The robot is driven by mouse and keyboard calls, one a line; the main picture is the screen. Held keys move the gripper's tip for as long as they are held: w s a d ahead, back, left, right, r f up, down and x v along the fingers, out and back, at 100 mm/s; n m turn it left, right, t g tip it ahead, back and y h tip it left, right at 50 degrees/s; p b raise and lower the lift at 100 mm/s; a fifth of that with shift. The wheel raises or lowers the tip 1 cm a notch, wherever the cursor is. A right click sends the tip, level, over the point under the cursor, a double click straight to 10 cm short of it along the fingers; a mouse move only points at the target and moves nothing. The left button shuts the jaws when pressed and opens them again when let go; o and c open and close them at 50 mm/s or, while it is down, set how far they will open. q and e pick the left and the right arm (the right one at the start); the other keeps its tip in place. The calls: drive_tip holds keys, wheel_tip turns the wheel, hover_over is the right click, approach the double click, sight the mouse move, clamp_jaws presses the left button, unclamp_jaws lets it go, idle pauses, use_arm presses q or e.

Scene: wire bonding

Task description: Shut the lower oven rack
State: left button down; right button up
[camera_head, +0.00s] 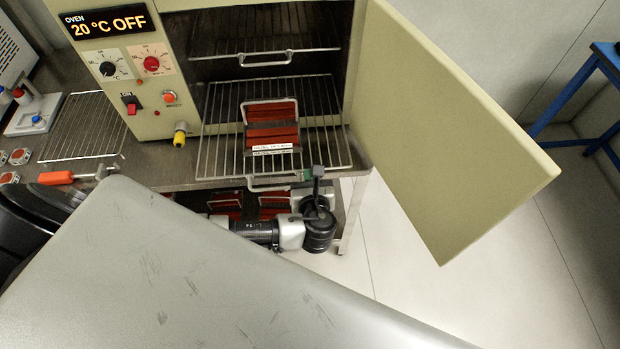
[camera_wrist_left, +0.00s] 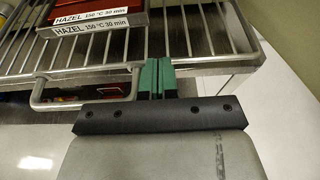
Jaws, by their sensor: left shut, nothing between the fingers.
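The lower oven rack (camera_head: 215,156) is a wire shelf pulled partly out of the open oven, its front hanging over the table edge. It carries a labelled holder with dark red parts (camera_head: 270,131). The rack's looped front handle (camera_wrist_left: 38,97) shows in the left wrist view. My left gripper (camera_head: 308,175) is shut and empty at the rack's front edge, right of the handle. Its green fingertips (camera_wrist_left: 155,76) are together close to the front bar; I cannot tell whether they touch it. My right gripper is not in view.
The oven door (camera_head: 450,130) stands wide open on the right. The upper rack (camera_head: 265,50) sits inside the oven. A separate wire rack (camera_head: 82,127) and an orange-handled tool (camera_head: 57,178) lie on the table at left. More red parts (camera_head: 224,205) are on the shelf below.

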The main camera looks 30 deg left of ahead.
use_arm(q)
drive_tip(key=b, duration=0.1)
approach(301, 101)
drive_tip(key=s+d+f, duration=0.2)
drive_tip(key=s, duration=0.1)
drive_tip(key=s+f, duration=0.1)
drive_tip(key=shift+s+d, duration=0.25)
drive_tip(key=shift+d, duration=0.15)
drive_tip(key=w+a+b, duration=0.1)
drive_tip(key=w+a, duration=0.1)
drive_tip(key=w, duration=0.1)
drive_tip(key=w+a+b, duration=0.2)
drive_tip(key=w, duration=0.2)
drive_tip(key=w+a+b, duration=0.1)
drive_tip(key=w+a, duration=0.1)
drive_tip(key=w, duration=0.1)
drive_tip(key=shift+w+a, duration=0.3)
drive_tip(key=shift+w, duration=0.1)
drive_tip(key=shift+w+a+b, duration=0.35)
drive_tip(key=shift+w+b, duration=0.05)
drive_tip(key=shift+w, duration=0.2)
drive_tip(key=shift+w+a+r, duration=0.1)
drive_tip(key=shift+a+r, duration=0.05)
drive_tip(key=shift+r, duration=0.1)
drive_tip(key=shift+r, duration=0.15)
drive_tip(key=shift+a, duration=0.1)
